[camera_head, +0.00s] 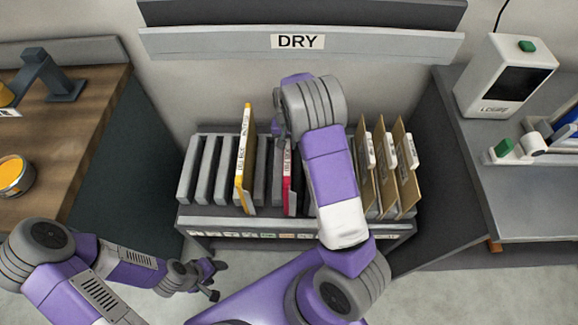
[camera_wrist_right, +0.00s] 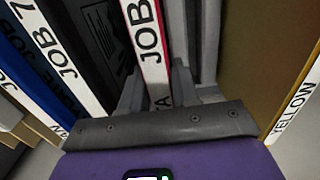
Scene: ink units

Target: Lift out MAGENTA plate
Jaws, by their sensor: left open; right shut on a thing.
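The magenta plate (camera_head: 287,180) stands upright in a slot of the grey drying rack (camera_head: 215,222), partly hidden by my right arm. In the right wrist view the magenta plate (camera_wrist_right: 150,50) shows its white edge label with "JOB". My right gripper (camera_wrist_right: 156,92) is shut on it there, one finger on each side. My left gripper (camera_head: 207,279) is open and empty, low in front of the rack on the left.
A yellow plate (camera_head: 244,160) stands left of the magenta one. Several brown-faced plates (camera_head: 385,170) stand at the rack's right end. In the wrist view, a "JOB 7" plate (camera_wrist_right: 62,60) is close by. A "DRY" shelf (camera_head: 220,45) hangs above. Benches flank the rack.

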